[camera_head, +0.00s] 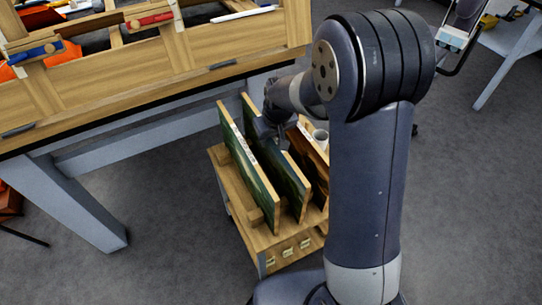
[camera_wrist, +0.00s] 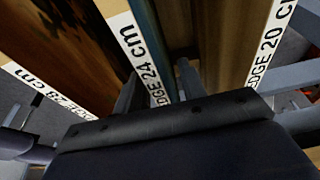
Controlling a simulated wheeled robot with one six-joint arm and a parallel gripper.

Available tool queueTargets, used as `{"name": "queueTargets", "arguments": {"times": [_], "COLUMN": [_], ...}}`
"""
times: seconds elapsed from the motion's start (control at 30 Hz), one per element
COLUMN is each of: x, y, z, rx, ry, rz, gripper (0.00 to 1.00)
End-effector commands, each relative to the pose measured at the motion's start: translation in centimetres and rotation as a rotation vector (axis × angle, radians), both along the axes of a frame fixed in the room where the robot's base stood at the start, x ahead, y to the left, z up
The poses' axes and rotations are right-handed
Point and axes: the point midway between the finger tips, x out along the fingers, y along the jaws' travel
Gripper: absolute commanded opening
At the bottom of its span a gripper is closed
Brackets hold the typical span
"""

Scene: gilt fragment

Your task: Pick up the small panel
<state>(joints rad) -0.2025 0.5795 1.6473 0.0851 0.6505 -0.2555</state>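Several upright panels stand in a wooden rack. In the head view they are a left panel (camera_head: 249,165), a middle panel (camera_head: 288,181) and a right panel (camera_head: 314,158). My gripper (camera_head: 265,128) is low at the middle panel's upper edge, partly hidden by my arm. In the wrist view, edge labels read 24 cm (camera_wrist: 132,38), 20 cm (camera_wrist: 268,45) and 28 cm, partly hidden (camera_wrist: 45,90). My gripper fingers (camera_wrist: 158,88) stand on either side of the 24 cm edge. Whether they press on it is unclear. The 20 cm panel, the smallest label, is to the right, outside the fingers.
The wooden rack (camera_head: 238,190) stands on the grey floor beside a workbench (camera_head: 150,85) with tools on top. Neighbouring panels stand close on both sides of the gripper. Open floor lies to the right.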

Motion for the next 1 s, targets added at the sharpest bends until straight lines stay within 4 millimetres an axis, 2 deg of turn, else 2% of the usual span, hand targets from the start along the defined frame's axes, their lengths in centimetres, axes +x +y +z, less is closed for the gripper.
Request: {"name": "queueTargets", "arguments": {"times": [0.1,0.2,0.5,0.9,1.0], "x": [0.5,0.7,0.8,0.8,0.8], "y": [0.1,0.2,0.2,0.2,0.2], "z": [-1.7,-2.5,-2.7,-2.7,-2.7], "rx": [-0.001,0.0,0.0,0.0,0.0], "ry": [0.002,0.001,-0.001,0.0,0.0], "rz": [0.0,0.0,0.0,-0.001,-0.001], "gripper": [0.39,0.39,0.38,0.06,0.0]}}
